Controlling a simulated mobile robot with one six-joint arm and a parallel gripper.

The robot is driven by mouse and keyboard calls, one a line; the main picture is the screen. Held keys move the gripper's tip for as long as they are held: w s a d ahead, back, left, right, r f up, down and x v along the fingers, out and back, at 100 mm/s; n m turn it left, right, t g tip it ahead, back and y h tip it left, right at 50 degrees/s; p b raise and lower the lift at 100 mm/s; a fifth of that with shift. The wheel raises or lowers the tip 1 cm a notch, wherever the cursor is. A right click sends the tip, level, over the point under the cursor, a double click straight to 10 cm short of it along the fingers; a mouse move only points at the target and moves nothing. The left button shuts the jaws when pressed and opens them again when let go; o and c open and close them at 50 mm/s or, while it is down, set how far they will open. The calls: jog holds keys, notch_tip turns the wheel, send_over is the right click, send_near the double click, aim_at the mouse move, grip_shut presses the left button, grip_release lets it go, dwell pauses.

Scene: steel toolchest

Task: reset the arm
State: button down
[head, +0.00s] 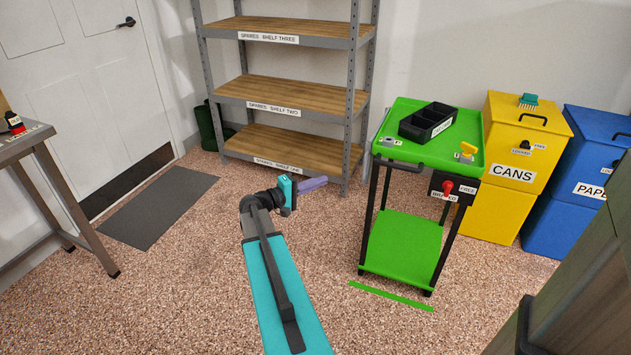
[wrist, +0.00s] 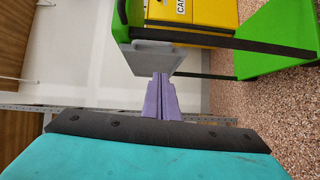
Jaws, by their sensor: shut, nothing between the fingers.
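My arm reaches forward over the speckled floor in the head view, with teal and dark links. My gripper (head: 314,184) is at its end, with purple fingers pointing right, in front of the lowest shelf and left of the green cart. In the wrist view the purple fingers of my gripper (wrist: 160,80) lie together, shut with nothing between them. The gripper appears apart from the cart and the shelves.
A green cart (head: 402,245) with a black tray (head: 428,122) on top stands to the right. Yellow (head: 513,170) and blue (head: 585,180) bins are behind it. Empty shelving (head: 290,95) stands at the back. A workbench (head: 50,180) is at left. Floor around the dark mat (head: 160,207) is clear.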

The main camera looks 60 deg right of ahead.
jog(key=shift+w, duration=0.1)
jog(key=w+a+f+n+t+p, duration=0.1)
jog(key=w+a+n+t+p, duration=0.3)
jog(key=w+a, duration=0.45)
jog(key=w+a+f+n+t+y+p, duration=0.15)
jog(key=a+f+p, duration=0.6)
jog(key=a, duration=0.75)
jog(key=s+a+f+g+y+p, duration=0.1)
jog(key=s+a+f+y, duration=0.3)
jog(key=a, duration=0.9)
jog(key=s+a+f+g+y+p, duration=0.1)
jog(key=s+a+f+y+p, duration=0.2)
jog(key=s+a, duration=0.7)
jog(key=s+a+f+g+y+p, duration=0.1)
jog(key=s+a+f+y, duration=0.6)
jog(key=a, duration=0.9)
notch_tip(320, 180, down, 2)
jog(key=shift+s+a+f+p, duration=0.1)
jog(key=shift+s+a+p, duration=0.1)
jog(key=shift+p, duration=0.35)
